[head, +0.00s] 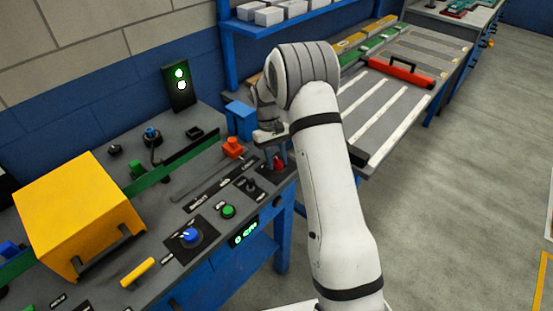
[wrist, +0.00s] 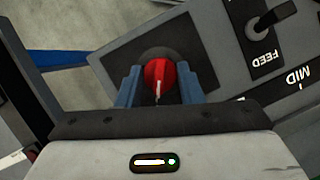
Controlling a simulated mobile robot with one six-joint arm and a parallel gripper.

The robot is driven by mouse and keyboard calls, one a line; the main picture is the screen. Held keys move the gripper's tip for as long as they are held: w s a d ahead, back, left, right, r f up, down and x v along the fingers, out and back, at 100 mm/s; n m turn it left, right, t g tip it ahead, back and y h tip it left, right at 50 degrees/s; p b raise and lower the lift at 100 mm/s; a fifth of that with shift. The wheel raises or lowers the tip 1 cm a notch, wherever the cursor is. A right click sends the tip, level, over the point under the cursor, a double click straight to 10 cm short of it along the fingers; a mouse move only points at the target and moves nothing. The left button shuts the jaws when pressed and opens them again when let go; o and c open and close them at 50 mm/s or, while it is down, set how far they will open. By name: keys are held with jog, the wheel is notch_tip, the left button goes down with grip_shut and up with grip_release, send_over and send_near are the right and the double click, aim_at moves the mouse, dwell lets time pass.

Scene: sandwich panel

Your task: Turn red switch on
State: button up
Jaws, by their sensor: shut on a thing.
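The red switch (wrist: 158,76) is a round red knob with a white pointer line, on a dark round base on the grey panel. In the wrist view my gripper (wrist: 158,88) has its two blue fingers on either side of the knob, shut on it. The white line points toward the bottom of the wrist view, at my gripper's body. In the head view the red switch (head: 278,164) shows at the panel's right end, partly hidden by my gripper (head: 273,146). Any label by the switch is hidden.
A black FEED lever (wrist: 272,22) stands beside the switch in the wrist view. On the panel are a green button (head: 228,211), a blue knob (head: 190,236), a red-orange block (head: 232,147) and a yellow housing (head: 78,210). A signal lamp box (head: 179,84) glows green and white behind.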

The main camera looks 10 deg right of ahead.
jog(key=shift+m, duration=0.4)
jog(key=o, duration=1)
jog(key=shift+c, duration=0.2)
jog(key=v, duration=0.8)
jog(key=shift+d+b, duration=0.15)
jog(key=shift+b, duration=0.25)
jog(key=shift+f, duration=0.1)
